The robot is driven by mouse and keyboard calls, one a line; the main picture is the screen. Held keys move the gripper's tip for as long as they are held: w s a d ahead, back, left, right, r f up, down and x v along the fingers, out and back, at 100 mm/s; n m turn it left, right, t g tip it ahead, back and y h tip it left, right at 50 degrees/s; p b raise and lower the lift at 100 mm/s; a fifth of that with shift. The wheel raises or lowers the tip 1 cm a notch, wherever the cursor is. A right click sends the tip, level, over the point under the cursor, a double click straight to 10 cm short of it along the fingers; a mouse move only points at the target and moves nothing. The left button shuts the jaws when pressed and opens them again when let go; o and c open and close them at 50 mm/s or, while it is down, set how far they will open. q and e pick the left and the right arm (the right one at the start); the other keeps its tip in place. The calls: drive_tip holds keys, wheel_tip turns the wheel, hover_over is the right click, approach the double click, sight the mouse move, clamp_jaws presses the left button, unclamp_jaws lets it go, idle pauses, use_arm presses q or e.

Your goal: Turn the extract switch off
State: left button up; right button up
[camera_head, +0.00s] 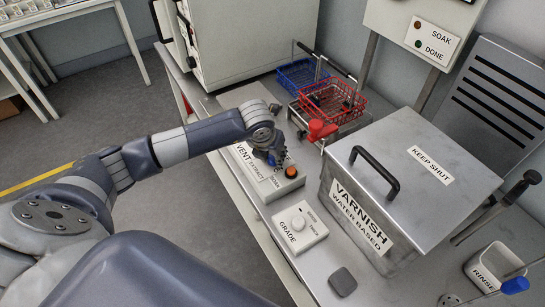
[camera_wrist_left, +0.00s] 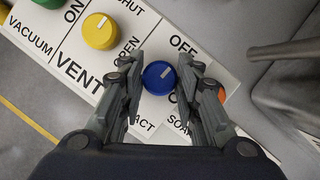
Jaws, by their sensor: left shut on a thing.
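The extract switch is a round blue knob (camera_wrist_left: 158,77) on a white panel (camera_wrist_left: 85,65), which also shows in the head view (camera_head: 250,165). A white mark on the knob points up and right, roughly toward the OFF label; the label below it is partly hidden by a finger. My left gripper (camera_wrist_left: 160,88) is shut on the blue knob, one finger on each side. In the head view my left gripper (camera_head: 270,157) reaches down over the panel and hides most of the knob. My right gripper is in neither view.
A yellow knob (camera_wrist_left: 99,31) sits beside the blue one. An orange button (camera_head: 291,172) is close to the gripper. A GRADE box (camera_head: 299,228), varnish tank (camera_head: 350,205), red basket (camera_head: 335,100) and blue basket (camera_head: 300,75) stand on the bench.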

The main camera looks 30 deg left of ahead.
use_arm(q)
drive_tip(key=shift+r+n, duration=0.1)
drive_tip(key=shift+n, duration=0.4)
drive_tip(key=o, duration=1.1)
drive_tip(key=shift+c, duration=0.2)
drive_tip(key=v, duration=1.2)
drive_tip(key=shift+d, duration=0.15)
